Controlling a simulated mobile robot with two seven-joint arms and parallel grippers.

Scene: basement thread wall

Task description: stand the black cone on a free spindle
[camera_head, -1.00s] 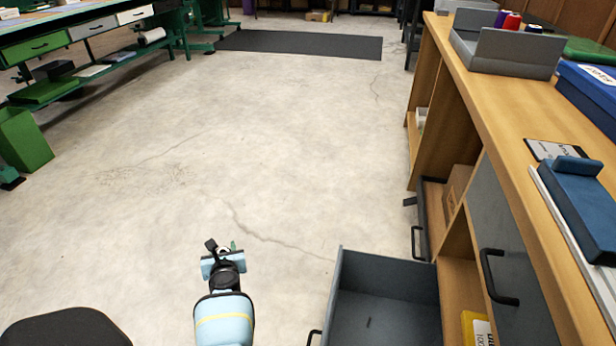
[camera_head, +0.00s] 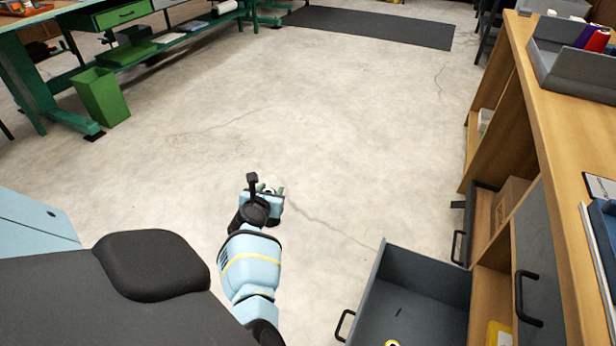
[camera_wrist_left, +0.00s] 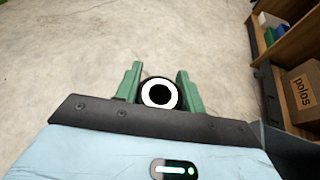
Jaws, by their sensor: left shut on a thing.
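My left gripper (camera_head: 266,192) is held out over the open floor, left of the open grey drawer. In the left wrist view its green fingers (camera_wrist_left: 159,88) are shut on the black cone (camera_wrist_left: 159,95). The cone shows end-on, as a white ring around a dark centre with a thin black edge. Its length is hidden behind this end. In the head view the cone is too small and covered to make out clearly. No spindle can be made out in these frames. My right gripper is not in view.
The open grey drawer (camera_head: 432,272) juts from the wooden workbench (camera_head: 565,130) at right, with a round yellow-rimmed thing (camera_head: 391,343) at its lower edge. A green bin (camera_head: 101,97) stands by the green bench at left. Thread spools (camera_head: 597,40) sit in a grey tray. Mid-floor is clear.

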